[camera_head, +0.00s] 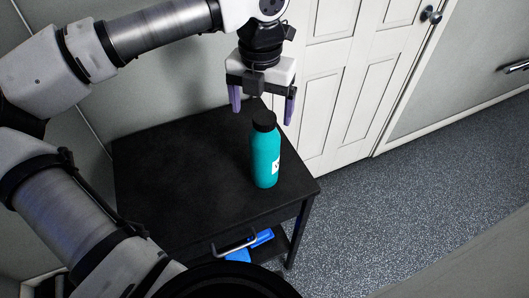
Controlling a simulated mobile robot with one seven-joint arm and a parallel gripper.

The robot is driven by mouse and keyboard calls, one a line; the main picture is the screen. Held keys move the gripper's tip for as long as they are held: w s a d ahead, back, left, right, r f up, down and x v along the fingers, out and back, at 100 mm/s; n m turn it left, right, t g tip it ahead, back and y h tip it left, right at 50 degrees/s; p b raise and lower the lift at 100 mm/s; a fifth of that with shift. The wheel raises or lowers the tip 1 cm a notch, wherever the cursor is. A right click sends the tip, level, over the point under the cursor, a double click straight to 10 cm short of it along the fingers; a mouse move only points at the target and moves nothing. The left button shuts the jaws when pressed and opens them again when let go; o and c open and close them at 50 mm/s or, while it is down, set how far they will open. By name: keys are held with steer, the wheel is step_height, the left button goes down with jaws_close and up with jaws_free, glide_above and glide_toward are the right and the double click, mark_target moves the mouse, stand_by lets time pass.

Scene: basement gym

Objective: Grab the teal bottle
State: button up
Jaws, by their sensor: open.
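The teal bottle (265,157) has a black cap and a small white label. It stands upright on the right part of a black table (190,165). My gripper (262,111) is open and points down, with its purple-grey fingers apart. In the picture the fingertips are at about the height of the bottle's cap, one to each side of it. I cannot tell from this one view whether the fingers are directly over the bottle or behind it. Nothing is seen held in the fingers.
The rest of the tabletop is bare. Blue items (261,238) lie on a lower shelf under the table's front edge. A white panelled door (337,75) and a wall stand behind the table. Speckled grey floor (420,190) is clear to the right.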

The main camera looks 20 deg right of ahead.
mark_target(265, 128)
steer(key=shift+s+d+f+p, duration=0.15)
steer(key=shift+f+p, duration=0.4)
steer(key=shift+f, duration=0.9)
steer(key=shift+s+d+f+p, duration=0.15)
steer(key=shift+f+p, duration=0.35)
steer(key=shift+f, duration=0.9)
steer(key=c, duration=1.4)
steer(key=shift+r, duration=0.1)
